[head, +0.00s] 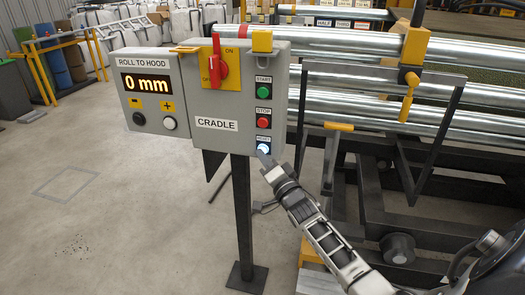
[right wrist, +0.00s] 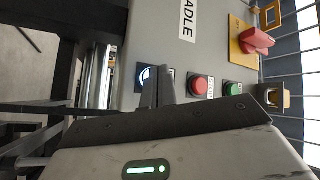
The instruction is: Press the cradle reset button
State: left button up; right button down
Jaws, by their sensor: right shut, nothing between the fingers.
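The cradle reset button (head: 264,147) is a lit white-blue button, lowest in the column on the grey CRADLE box (head: 217,141). Above it are the red stop button (head: 264,123) and the green start button (head: 264,92). My right gripper (head: 263,156) is shut and empty, its fingertips at the lower edge of the reset button. In the right wrist view the shut fingers (right wrist: 157,85) partly cover the lit reset button (right wrist: 147,76). I cannot tell whether the tips touch it. My left gripper is not in view.
A red rotary switch (head: 217,65) on a yellow plate sits at the top of the box. A display box (head: 146,83) reading 0 mm adjoins it on the left. Steel rollers (head: 340,45) and a dark frame stand at the right.

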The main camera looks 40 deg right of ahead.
jog(key=shift+w+d, duration=0.25)
jog(key=shift+d, duration=0.05)
dwell(0.5)
dwell(0.4)
jog(key=shift+s+a+p, duration=0.45)
jog(key=shift+s+a, duration=0.1)
jog(key=shift+a, duration=0.05)
jog(key=s+a+p, duration=0.3)
jog(key=a, duration=0.1)
jog(key=shift+s, duration=0.15)
